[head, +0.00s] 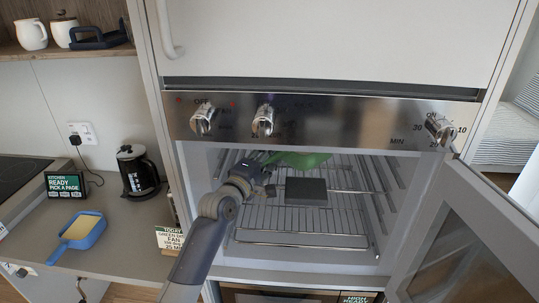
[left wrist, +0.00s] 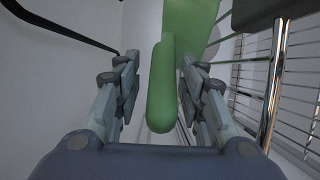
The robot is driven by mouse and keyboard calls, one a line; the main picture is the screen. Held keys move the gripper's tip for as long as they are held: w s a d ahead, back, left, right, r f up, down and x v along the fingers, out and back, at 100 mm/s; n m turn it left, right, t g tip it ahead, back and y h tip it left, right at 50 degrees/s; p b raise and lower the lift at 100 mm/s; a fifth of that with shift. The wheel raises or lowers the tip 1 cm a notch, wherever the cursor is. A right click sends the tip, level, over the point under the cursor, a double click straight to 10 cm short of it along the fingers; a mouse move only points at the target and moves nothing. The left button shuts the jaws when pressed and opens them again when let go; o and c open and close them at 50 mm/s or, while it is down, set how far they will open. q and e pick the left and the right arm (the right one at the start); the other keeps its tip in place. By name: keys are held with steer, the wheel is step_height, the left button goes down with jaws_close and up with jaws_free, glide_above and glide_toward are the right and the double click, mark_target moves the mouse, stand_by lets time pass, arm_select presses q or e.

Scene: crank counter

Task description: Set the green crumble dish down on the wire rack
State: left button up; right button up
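The green crumble dish (head: 303,159) is inside the open oven, high up near the back; my arm partly hides it. My left gripper (head: 268,168) reaches into the oven at the dish's left. In the left wrist view the green dish handle (left wrist: 161,85) lies between the two fingers (left wrist: 160,65), with a gap visible on both sides. The fingers are open around it. The wire rack (head: 300,220) spans the oven, and its wires show at the right of the left wrist view. I cannot tell whether the dish touches the rack. My right gripper is not in view.
A dark grey block (head: 306,191) is in the oven, in front of the dish. The glass oven door (head: 455,240) stands open at the right. Knobs line the panel above. A blue dish (head: 78,232), a black kettle (head: 137,171) and a small sign (head: 167,238) stand on the left counter.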

arm_select(q)
steer(key=shift+s, duration=0.1)
steer(key=shift+s+a, duration=0.15)
steer(key=shift+s, duration=0.05)
steer(key=b+v, duration=0.3)
steer(key=v, duration=0.8)
steer(key=shift+s, duration=0.2)
steer(key=shift+a, duration=0.1)
